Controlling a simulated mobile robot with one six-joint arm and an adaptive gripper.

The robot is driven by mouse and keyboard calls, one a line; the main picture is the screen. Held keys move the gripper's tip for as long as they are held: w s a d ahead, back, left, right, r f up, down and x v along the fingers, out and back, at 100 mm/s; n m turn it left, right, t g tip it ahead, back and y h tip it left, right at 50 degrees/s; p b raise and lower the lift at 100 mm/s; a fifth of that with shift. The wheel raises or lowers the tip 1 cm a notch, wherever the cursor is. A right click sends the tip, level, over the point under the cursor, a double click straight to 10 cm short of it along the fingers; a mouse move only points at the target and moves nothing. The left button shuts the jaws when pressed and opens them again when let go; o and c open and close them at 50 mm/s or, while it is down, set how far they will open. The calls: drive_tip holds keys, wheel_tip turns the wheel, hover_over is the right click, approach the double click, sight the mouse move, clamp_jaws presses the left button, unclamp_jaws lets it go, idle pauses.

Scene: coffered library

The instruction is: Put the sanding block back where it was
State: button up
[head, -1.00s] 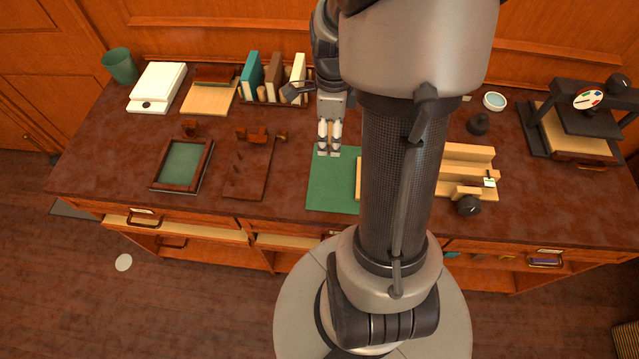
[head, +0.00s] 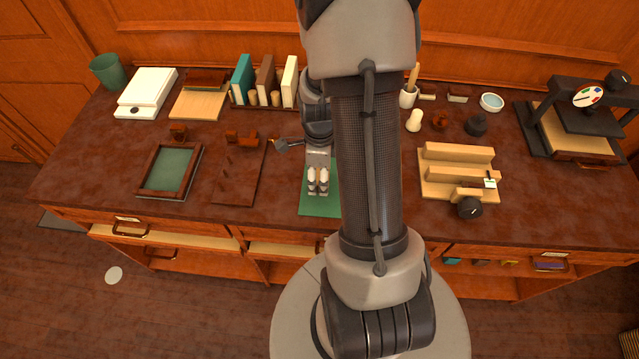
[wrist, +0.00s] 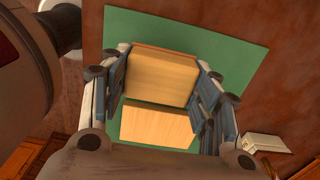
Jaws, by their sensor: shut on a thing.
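My gripper (head: 318,192) points down over the green mat (head: 306,208) at the front middle of the desk. In the wrist view the gripper (wrist: 160,90) is shut on a pale wooden block, apparently the sanding block (wrist: 160,78), with a thin orange-brown layer along its far edge. A second pale wooden piece (wrist: 155,126) shows between the fingers, nearer the palm, with a strip of green mat (wrist: 220,45) between the two. I cannot tell whether the held block touches the mat. In the head view my gripper and arm hide both pieces.
Left of the mat are a brown board (head: 238,185) with pegs and a green-lined frame (head: 170,172). Right of my arm stand a stepped wooden jig (head: 455,160), a dark knob (head: 470,208) and a black press (head: 580,120). Books (head: 265,80) stand behind.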

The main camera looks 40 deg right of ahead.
drive_tip(key=shift+f+b, duration=0.55)
drive_tip(key=shift+f, duration=1.3)
drive_tip(key=shift+f, duration=0.15)
drive_tip(key=o, duration=0.9)
drive_tip(key=shift+o, duration=0.2)
